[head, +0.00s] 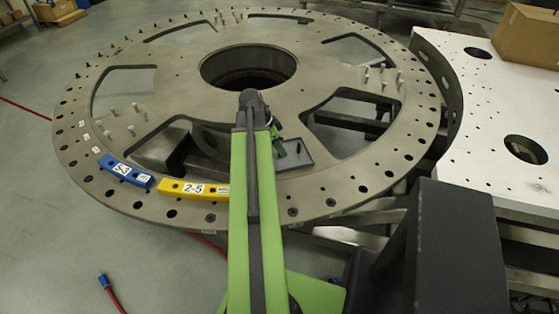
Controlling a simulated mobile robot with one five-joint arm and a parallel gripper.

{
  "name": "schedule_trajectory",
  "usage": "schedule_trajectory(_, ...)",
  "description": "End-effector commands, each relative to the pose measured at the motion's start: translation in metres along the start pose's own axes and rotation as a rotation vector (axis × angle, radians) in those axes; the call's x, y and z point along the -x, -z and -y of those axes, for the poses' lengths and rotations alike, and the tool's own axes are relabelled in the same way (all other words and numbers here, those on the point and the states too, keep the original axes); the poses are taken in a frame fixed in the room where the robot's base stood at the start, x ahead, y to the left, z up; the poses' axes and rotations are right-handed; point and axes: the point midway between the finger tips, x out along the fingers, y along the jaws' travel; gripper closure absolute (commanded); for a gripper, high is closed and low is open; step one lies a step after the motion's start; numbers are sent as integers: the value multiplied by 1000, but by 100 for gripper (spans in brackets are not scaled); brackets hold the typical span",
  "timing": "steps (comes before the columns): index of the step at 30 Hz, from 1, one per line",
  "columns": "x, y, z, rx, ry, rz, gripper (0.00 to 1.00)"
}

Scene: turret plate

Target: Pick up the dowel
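My green arm reaches forward from the bottom of the head view over the near part of the round turret plate (345,190). My gripper (281,148) shows only as a small green part just right of the arm's far end, and the arm hides much of it. It is over or beside a small dark grey tray (318,158) at the plate's near inner edge. A small dark upright pin (298,146) shows at the tray, possibly the dowel. Whether the gripper touches it cannot be told, nor whether its fingers are open or shut.
A blue block (126,172) and a yellow block (193,190) lie on the plate's rim, left of my arm. Several light pins (135,106) stand on the plate. It has a round centre hole and several large cutouts. A white perforated plate (500,110) lies right.

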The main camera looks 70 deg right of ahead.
Motion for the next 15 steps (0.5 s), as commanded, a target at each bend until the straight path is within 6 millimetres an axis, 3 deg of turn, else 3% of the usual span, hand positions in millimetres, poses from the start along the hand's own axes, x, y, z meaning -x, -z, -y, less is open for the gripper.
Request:
schedule_trajectory(1,-13,-2,0,-1,0,0,61)
schedule_trajectory(8,-11,0,0,0,0,0,61)
schedule_trajectory(15,-11,0,0,-1,0,0,91)
